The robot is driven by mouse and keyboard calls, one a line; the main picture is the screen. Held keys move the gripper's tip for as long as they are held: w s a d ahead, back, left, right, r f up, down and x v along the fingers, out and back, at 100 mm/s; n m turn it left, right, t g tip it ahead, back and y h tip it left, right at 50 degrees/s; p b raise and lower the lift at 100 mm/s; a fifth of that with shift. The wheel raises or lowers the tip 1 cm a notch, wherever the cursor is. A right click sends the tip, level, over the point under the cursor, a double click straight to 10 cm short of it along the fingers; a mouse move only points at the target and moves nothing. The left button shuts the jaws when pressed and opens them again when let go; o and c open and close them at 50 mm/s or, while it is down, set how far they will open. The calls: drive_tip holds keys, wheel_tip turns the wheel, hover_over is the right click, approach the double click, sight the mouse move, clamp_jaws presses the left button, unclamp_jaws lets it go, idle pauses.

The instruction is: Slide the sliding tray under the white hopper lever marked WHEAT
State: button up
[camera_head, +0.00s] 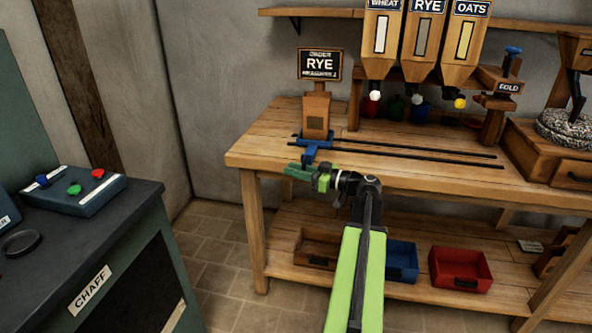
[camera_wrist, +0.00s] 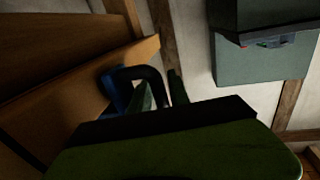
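The sliding tray is a small blue carriage (camera_head: 313,147) at the left end of two dark rails on the workbench. A brown paper-like bag or block (camera_head: 316,112) stands on it. My green gripper (camera_head: 297,172) is at the bench's front edge, just in front of the tray's blue handle. In the wrist view the blue handle loop (camera_wrist: 112,92) is at my fingertips (camera_wrist: 161,92), with one finger inside the loop and one outside. I cannot tell whether they clamp it. The white WHEAT lever knob (camera_head: 376,96) hangs under the left hopper (camera_head: 382,45), to the right of the tray.
The rails (camera_head: 420,153) run clear to the right. The RYE hopper (camera_head: 425,45) and OATS hopper (camera_head: 465,45), with a yellow knob (camera_head: 459,103), stand beside WHEAT. An order sign reading RYE (camera_head: 320,65) is behind the tray. A dark CHAFF cabinet (camera_head: 130,215) stands left.

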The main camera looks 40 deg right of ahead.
clamp_jaws()
idle(1.3)
